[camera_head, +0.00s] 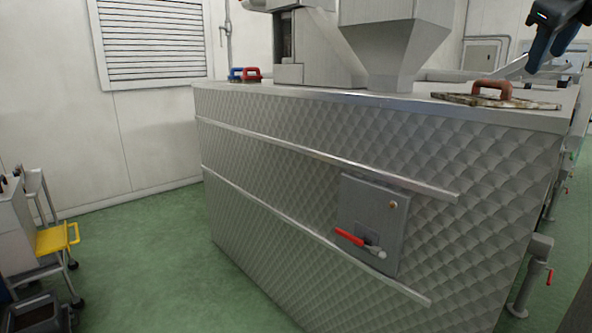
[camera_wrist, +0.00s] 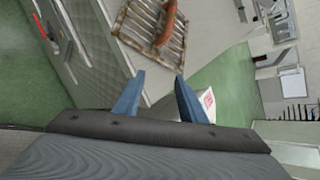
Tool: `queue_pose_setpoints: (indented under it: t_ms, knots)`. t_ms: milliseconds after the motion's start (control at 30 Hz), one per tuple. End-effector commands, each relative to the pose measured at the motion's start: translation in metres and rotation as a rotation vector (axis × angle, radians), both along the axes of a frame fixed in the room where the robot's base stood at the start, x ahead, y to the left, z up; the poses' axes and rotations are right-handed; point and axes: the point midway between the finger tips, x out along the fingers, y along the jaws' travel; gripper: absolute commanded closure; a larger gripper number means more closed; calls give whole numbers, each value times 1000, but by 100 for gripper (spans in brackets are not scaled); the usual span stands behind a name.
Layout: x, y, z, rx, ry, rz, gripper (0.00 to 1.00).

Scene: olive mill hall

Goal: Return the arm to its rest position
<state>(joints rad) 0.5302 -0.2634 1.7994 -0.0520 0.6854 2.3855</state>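My gripper (camera_head: 549,42) shows at the top right of the head view, raised above the right end of the steel machine. In the wrist view its two blue fingers (camera_wrist: 160,102) stand apart with nothing between them, so it is open and empty. The arm behind the gripper is mostly outside the head view.
The quilted steel machine (camera_head: 290,165) fills the middle. On its top lie a grate with a brown handle (camera_head: 495,101) and red and blue handles (camera_head: 244,74). A red-handled switch box (camera_head: 372,225) juts from its front.

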Motion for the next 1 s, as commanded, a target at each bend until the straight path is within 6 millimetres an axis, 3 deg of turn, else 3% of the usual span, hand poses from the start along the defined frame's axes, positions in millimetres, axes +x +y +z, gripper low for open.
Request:
queue_pose_setpoints:
  t_ms: [267,467,567,733,867,1000]
  knots:
    - [14,21,-50,-81,137,160,62]
    - [24,46,-102,-176,277,351,62]
    - [27,65,-139,-242,369,493,62]
    - [24,115,-224,-401,565,853,62]
    - [8,156,-289,-535,697,1174,62]
    - [-22,199,-354,-677,802,1538,62]
